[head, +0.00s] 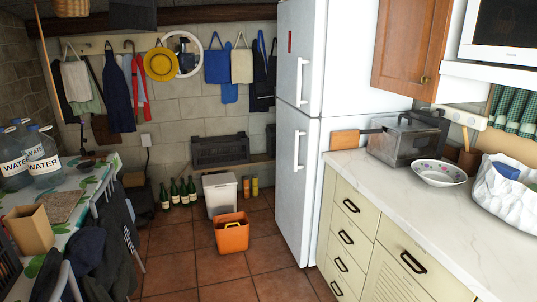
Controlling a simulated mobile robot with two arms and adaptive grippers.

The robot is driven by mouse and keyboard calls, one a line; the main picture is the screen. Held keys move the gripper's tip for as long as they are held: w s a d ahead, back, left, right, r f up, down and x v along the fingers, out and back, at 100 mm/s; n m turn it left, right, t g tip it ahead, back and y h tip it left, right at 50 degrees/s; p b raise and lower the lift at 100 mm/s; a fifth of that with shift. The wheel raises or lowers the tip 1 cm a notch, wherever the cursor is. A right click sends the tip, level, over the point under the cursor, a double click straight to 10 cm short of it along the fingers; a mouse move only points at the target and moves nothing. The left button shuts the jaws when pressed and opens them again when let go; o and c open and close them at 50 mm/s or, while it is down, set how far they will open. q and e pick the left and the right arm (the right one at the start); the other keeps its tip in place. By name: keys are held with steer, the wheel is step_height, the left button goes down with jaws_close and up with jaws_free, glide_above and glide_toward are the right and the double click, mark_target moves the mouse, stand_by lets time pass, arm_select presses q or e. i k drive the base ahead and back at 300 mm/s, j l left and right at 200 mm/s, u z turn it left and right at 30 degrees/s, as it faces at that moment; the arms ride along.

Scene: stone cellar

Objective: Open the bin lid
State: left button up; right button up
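A white bin (221,197) stands on the tiled floor near the back wall. Its top looks closed by a pale lid (219,179). Neither of my grippers is in view.
Several green bottles (178,192) stand left of the bin. A white fridge (290,190) and a counter (385,188) line the right side. A table (105,180) with chairs stands at left. Tiled floor (190,270) is open between them.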

mark_target(219, 180)
steer(key=i+u, duration=0.2)
steer(key=i, duration=0.45)
steer(key=i+u, duration=0.2)
steer(key=i, duration=0.45)
steer(key=i+l+u, duration=0.2)
steer(key=i, duration=0.45)
